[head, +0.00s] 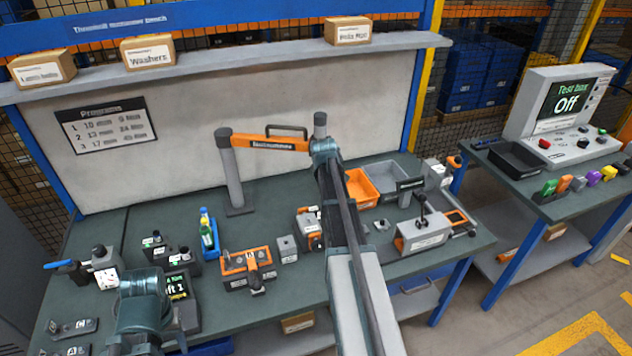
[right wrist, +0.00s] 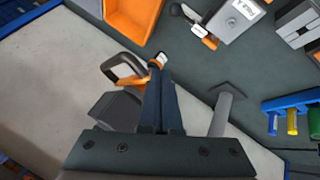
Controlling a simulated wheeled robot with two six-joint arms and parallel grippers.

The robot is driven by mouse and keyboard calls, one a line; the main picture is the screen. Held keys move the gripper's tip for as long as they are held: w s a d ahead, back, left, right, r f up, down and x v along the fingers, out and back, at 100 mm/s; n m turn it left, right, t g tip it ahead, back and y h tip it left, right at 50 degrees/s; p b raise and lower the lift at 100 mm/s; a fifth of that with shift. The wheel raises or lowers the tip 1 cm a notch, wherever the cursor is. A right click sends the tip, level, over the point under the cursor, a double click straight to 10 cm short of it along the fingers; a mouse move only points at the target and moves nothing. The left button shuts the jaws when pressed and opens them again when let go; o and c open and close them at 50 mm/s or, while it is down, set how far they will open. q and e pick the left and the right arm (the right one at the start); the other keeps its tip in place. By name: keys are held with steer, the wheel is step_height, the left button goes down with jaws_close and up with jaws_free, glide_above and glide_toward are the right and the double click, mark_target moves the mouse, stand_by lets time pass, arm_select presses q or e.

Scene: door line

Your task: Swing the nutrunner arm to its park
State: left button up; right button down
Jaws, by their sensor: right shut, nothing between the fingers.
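The orange nutrunner arm (head: 268,143), with a dark handle (head: 287,129) on top, reaches from the grey post (head: 232,175) on the bench to my right wrist. In the right wrist view, the orange-and-black handle (right wrist: 122,68) is left of my right gripper (right wrist: 158,66), and the post (right wrist: 222,112) is to its right. The gripper's dark fingers are together with nothing between them. Whether they touch the arm, I cannot tell. My own gripper body hides part of the arm. My left wrist is low over the left bench; its fingers are hidden.
A shelf (head: 230,53) with several cartons runs above the bench (head: 265,300). An orange bin (head: 362,188), a bottle (head: 207,232) and several fixtures stand on the bench. A test box (head: 565,110) showing "Off" stands on the right table. Bench around the post's foot is fairly clear.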

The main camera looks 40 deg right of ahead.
steer(key=shift+w+d, duration=0.4)
steer(key=shift+d, duration=0.2)
steer(key=shift+a, duration=0.1)
steer(key=s+a+r+p, duration=0.3)
steer(key=s+r+p, duration=0.5)
steer(key=s, duration=0.1)
stand_by(0.3)
steer(key=shift+a, duration=0.1)
stand_by(0.6)
